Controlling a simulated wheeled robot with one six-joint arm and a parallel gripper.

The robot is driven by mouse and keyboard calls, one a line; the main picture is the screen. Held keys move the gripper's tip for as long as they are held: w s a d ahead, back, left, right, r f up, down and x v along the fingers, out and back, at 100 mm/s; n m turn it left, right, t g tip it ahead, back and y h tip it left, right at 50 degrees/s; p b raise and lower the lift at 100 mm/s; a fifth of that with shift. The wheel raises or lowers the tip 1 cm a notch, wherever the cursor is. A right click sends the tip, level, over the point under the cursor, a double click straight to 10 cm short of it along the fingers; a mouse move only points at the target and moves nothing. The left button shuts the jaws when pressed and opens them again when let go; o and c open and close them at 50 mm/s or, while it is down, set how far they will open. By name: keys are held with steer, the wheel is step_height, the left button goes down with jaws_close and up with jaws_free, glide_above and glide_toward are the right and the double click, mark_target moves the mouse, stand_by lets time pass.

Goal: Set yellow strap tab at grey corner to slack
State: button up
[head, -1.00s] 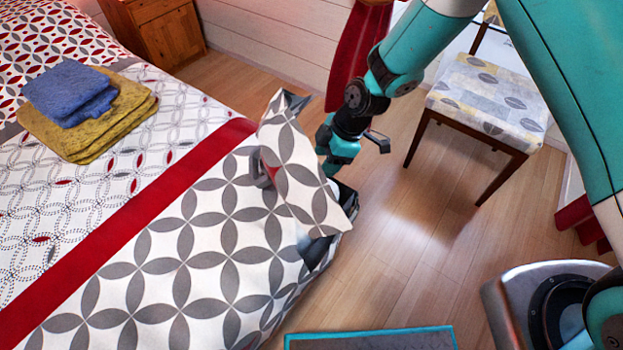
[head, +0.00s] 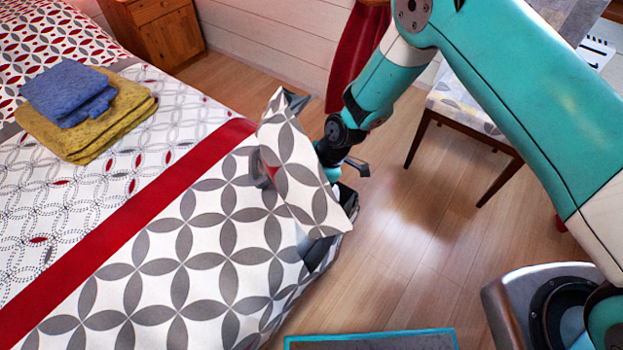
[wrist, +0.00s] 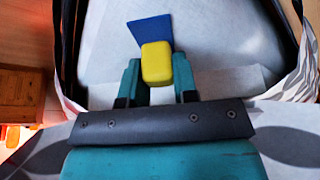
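The yellow strap tab (wrist: 157,64) sits at the end of a short blue strap (wrist: 150,30) against a pale surface in the wrist view. My gripper (wrist: 157,72) has its two teal fingers spread, one on each side of the tab and very close to it. No clear grip on the tab shows. In the head view my gripper (head: 333,174) is low beside the bed's near corner, partly hidden behind the lifted patterned cover (head: 300,165). A dark grey corner piece (head: 295,100) shows at the top of that cover. The tab is hidden in the head view.
The bed (head: 200,250) fills the left, with folded blue (head: 70,90) and mustard (head: 90,135) cloths on it. A wooden nightstand (head: 160,35) stands behind. A cushioned chair (head: 465,115) is at right. A teal-edged panel (head: 370,340) lies in front. Floor between is clear.

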jaws_close()
steer(key=shift+s+a+b, duration=0.15)
steer(key=shift+a+b, duration=0.25)
steer(key=shift+a, duration=1)
steer(key=o, duration=0.7)
jaws_free()
steer(key=shift+o, duration=0.2)
steer(key=s+p+v, duration=0.1)
steer(key=v, duration=1.6)
steer(key=shift+w+r+p, duration=0.3)
steer(key=shift+w+p, duration=0.05)
steer(key=shift+w, duration=0.15)
